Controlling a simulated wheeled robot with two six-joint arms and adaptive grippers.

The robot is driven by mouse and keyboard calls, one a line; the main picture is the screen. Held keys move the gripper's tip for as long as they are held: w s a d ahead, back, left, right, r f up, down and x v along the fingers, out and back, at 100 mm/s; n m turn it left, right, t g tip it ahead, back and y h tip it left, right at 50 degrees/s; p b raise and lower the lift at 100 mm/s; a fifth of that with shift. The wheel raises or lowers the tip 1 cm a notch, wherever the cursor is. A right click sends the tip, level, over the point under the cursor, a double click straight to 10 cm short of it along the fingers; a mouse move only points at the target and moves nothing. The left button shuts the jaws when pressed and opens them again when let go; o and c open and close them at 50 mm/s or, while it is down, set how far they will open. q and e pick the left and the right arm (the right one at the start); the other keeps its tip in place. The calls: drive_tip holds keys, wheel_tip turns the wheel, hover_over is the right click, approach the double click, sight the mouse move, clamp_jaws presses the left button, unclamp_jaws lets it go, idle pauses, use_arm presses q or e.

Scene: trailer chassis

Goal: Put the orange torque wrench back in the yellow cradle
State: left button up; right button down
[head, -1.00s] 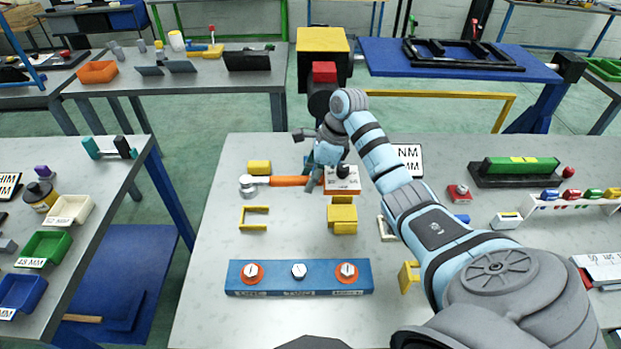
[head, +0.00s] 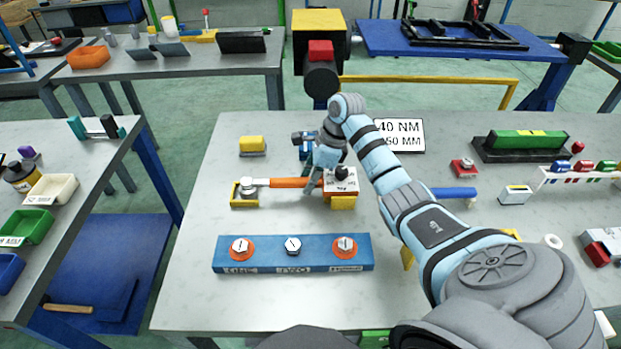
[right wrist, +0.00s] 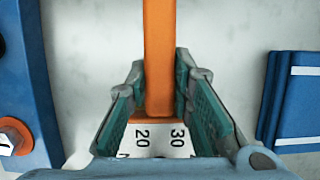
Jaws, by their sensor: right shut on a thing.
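The orange torque wrench (head: 287,183) lies crosswise, its round metal head (head: 248,186) to the left. A white scale block with numbers is at its right end. My right gripper (head: 311,178) is shut on the orange handle near the scale block. The right wrist view shows the handle (right wrist: 159,45) between both finger pads (right wrist: 160,85). The yellow cradle has an open frame (head: 244,204) on the left and a block (head: 343,203) on the right. The head is over the frame and the scale block over the right block; I cannot tell whether they touch. My left gripper is not visible.
A blue rail (head: 267,262) with several orange-ringed bolt stations lies in front of the cradle. A yellow block (head: 252,144) stands behind the wrench head. A white sign (head: 405,128) and a blue cylinder (head: 455,192) are to the right. Bare tabletop lies left of the frame.

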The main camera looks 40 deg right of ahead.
drive_tip(key=shift+w+a, duration=0.1)
idle(0.8)
drive_tip(key=c, duration=0.9)
unclamp_jaws()
drive_tip(key=shift+o, duration=0.2)
drive_tip(key=shift+r, duration=0.1)
wheel_tip(320, 180, up, 8)
drive_tip(key=p, duration=0.6)
